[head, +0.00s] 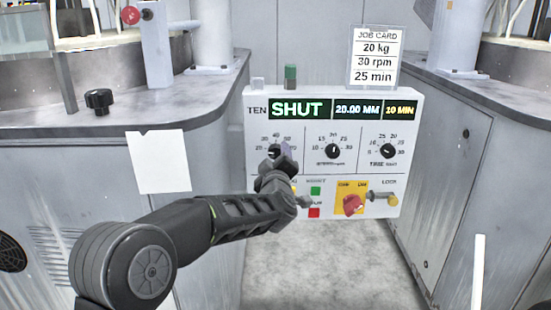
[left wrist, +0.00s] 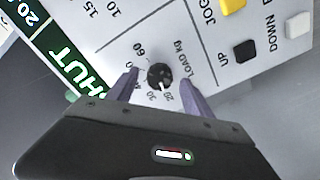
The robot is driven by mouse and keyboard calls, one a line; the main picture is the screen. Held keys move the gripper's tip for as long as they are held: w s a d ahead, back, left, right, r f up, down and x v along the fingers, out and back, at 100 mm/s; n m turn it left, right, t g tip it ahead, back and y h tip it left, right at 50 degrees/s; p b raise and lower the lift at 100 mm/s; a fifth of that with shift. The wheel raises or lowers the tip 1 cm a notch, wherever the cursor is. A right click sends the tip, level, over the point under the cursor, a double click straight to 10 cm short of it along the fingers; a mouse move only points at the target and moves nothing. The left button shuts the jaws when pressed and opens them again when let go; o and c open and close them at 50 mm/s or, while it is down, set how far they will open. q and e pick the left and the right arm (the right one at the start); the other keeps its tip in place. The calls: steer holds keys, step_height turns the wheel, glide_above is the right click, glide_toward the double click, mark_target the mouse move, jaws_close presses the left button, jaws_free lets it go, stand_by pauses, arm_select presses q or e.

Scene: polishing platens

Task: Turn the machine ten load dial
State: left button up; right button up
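The machine ten load dial (left wrist: 160,76) is a round black knob with a white pointer, on the white control panel (head: 350,113). Its LOAD kg scale is beside it; the pointer is on the side of the 20 and 30 marks, closest to 20. My left gripper (left wrist: 159,78) is open, one finger on each side of the knob, with a visible gap on both sides. In the head view, my left gripper (head: 276,156) largely covers the load dial. The panel's display (head: 300,109) reads SHUT, 20.00 MM and 10 MIN. My right gripper is not in view.
The speed dial (head: 332,151) and time dial (head: 388,151) are right of the load dial. Below are buttons and a red knob (head: 353,205) on yellow. A job card (head: 374,57) reads 20 kg, 30 rpm, 25 min. Grey benches flank the panel.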

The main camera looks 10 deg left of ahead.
arm_select(q)
steer(key=p+v, duration=0.1)
steer(key=v, duration=0.6)
steer(key=shift+s, duration=0.4)
steer(key=shift+d, duration=0.15)
